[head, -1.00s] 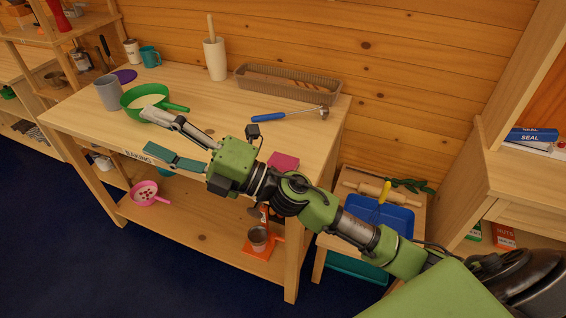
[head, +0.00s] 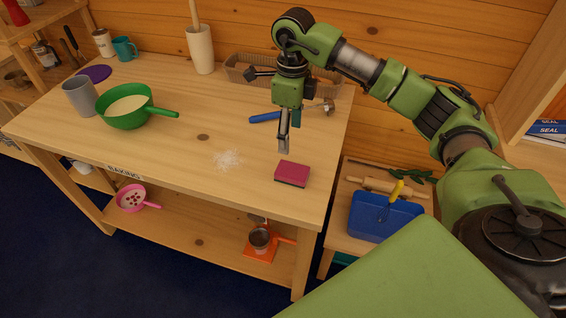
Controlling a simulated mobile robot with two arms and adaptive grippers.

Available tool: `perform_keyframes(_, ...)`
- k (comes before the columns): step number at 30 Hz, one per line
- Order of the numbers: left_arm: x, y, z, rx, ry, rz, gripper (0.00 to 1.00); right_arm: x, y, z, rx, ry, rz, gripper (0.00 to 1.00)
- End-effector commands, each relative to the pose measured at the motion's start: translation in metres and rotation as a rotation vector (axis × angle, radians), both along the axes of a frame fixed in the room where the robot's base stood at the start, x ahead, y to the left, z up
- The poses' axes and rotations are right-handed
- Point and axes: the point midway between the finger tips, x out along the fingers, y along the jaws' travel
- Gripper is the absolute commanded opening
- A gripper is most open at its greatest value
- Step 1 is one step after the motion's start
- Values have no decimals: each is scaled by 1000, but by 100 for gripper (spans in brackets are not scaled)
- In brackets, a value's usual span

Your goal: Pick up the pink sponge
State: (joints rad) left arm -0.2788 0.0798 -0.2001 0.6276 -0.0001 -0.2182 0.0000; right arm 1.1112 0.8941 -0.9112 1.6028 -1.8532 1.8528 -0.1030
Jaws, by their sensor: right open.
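The pink sponge (head: 292,172) lies flat on the wooden table (head: 190,165), near its right front corner. It has a dark underside. My right gripper (head: 288,142) points down above the table, a little behind the sponge and apart from it. Its fingers are open with nothing between them, though they are seen nearly edge-on. My left gripper does not show.
A blue-handled ladle (head: 266,117) and a wicker basket (head: 240,70) lie behind the gripper. White powder (head: 228,160) is left of the sponge. A green pan (head: 125,118) and grey cup (head: 80,97) stand at the left.

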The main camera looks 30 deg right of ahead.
Motion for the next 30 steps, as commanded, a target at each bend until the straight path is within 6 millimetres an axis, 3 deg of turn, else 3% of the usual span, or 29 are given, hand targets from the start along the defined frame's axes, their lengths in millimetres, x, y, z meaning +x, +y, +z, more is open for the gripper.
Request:
perform_keyframes(4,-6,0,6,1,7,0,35,-3,-3,-18,-10,11,-3,61)
perform_keyframes(9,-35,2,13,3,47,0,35,-3,-2,-53,-8,12,-3,61)
perform_keyframes(13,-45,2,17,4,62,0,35,-2,-1,-73,-7,9,-2,61)
perform_keyframes(19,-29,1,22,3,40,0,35,-2,0,-86,-6,8,-1,61)
perform_keyframes(24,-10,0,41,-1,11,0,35,-1,7,-107,-5,10,-1,61)
perform_keyframes(30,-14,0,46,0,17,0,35,-1,7,-133,-5,8,-1,61)
